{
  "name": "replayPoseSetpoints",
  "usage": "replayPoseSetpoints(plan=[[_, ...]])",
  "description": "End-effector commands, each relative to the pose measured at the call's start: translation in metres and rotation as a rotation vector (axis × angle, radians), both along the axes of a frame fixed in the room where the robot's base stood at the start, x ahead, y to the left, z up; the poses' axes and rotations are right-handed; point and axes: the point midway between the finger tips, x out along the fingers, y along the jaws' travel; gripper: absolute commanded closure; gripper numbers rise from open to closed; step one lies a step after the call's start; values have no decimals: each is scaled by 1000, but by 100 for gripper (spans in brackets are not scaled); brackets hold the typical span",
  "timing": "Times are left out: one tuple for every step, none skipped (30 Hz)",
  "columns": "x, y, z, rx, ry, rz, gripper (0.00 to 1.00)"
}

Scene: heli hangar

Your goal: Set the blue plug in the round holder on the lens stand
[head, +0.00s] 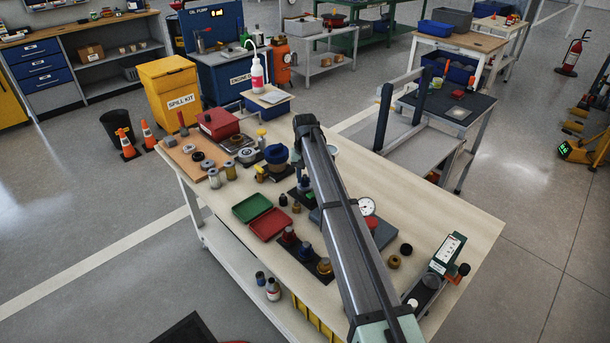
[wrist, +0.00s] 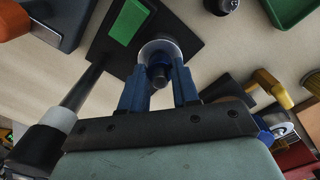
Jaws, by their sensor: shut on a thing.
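In the wrist view my gripper (wrist: 160,85) has its two blue fingers closed around the dark blue plug (wrist: 158,73). A pale round ring (wrist: 161,47), which looks like the round holder, shows just behind the plug. I cannot tell whether the plug is inside it or only in front of it. The lens stand has a black base plate (wrist: 112,55) with a green label (wrist: 127,21) beneath, and a metal rod to the left of the fingers. In the head view my arm covers most of this spot; a little of the black base (head: 296,194) shows left of the arm.
A green tray (head: 252,207) and a red tray (head: 270,224) lie left of the arm. A black rack (head: 305,258) with several knobbed pieces stands nearer the front. A dial gauge (head: 367,206) is to the right. The right end of the table (head: 440,205) has free room.

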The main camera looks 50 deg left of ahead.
Motion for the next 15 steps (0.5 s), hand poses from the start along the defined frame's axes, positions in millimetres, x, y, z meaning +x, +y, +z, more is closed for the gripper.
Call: replayPoseSetpoints(plan=[[0, 0, -1, 0, 0, 0, 96], [0, 0, -1, 0, 0, 0, 96], [0, 0, -2, 0, 0, 0, 96], [0, 0, -2, 0, 0, 0, 96], [0, 0, -3, 0, 0, 0, 96], [0, 0, -3, 0, 0, 0, 96], [0, 0, -4, 0, 0, 0, 96], [0, 0, -4, 0, 0, 0, 96], [0, 0, -5, 0, 0, 0, 96], [0, 0, -5, 0, 0, 0, 96], [0, 0, -6, 0, 0, 0, 96], [0, 0, -6, 0, 0, 0, 96], [0, 0, -7, 0, 0, 0, 96], [0, 0, -7, 0, 0, 0, 96], [0, 0, -8, 0, 0, 0, 96]])
